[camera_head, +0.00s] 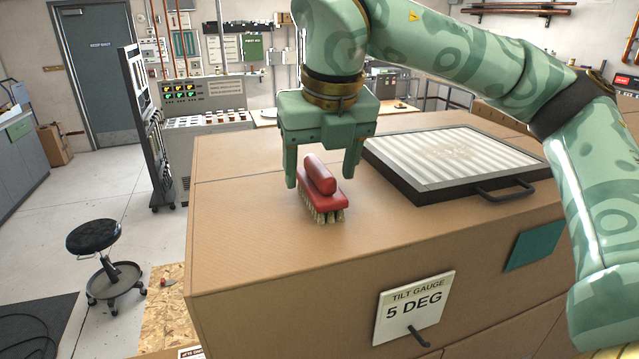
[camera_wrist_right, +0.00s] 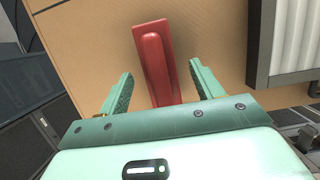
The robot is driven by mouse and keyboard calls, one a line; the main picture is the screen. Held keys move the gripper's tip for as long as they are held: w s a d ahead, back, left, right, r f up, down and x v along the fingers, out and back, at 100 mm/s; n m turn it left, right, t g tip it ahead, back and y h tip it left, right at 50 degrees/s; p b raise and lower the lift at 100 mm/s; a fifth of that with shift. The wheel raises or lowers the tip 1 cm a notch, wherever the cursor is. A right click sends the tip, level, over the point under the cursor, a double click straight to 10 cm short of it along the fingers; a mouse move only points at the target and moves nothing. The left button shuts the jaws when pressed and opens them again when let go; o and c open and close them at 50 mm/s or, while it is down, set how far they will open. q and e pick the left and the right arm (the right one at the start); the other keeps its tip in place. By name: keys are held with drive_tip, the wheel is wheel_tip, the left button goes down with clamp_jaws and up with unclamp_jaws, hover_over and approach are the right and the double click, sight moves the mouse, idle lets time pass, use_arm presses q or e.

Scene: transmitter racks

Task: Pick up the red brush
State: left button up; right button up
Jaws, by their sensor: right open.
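The red brush (camera_head: 322,188) stands bristles down on the tan box top (camera_head: 240,215), with its rounded red handle upward. My right gripper (camera_head: 320,175) is open above and around it, pointing down, with one finger on each side. In the right wrist view the brush (camera_wrist_right: 157,60) lies lengthwise between the two green fingertips of my right gripper (camera_wrist_right: 159,78), with gaps on both sides. It reaches beyond the fingertips, and its near end is hidden by the gripper body. My left gripper is not in view.
A ribbed filter panel (camera_head: 450,157) with a dark frame and handle lies right of the brush. A tilt gauge sign (camera_head: 414,305) is on the box's front. A black stool (camera_head: 93,236) stands on the floor at left. The box top left of the brush is clear.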

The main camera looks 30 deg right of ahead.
sight(320, 166)
drive_tip(key=x, duration=0.3)
drive_tip(key=shift+w, duration=0.3)
drive_tip(key=shift+s, duration=0.15)
drive_tip(key=c, duration=1.1)
drive_tip(key=shift+r, duration=0.1)
drive_tip(key=shift+r, duration=0.55)
drive_tip(key=s+a+r+b, duration=0.1)
drive_tip(key=s+a+r, duration=0.2)
drive_tip(key=r, duration=0.1)
drive_tip(key=s+a+r+b, duration=0.1)
drive_tip(key=s+a+r, duration=0.2)
drive_tip(key=a+r, duration=0.1)
drive_tip(key=s+a+r+b, duration=0.1)
drive_tip(key=s+a+r, duration=0.2)
drive_tip(key=shift+s+a+r, duration=0.15)
drive_tip(key=shift+a+r, duration=0.1)
drive_tip(key=shift+r, duration=0.15)
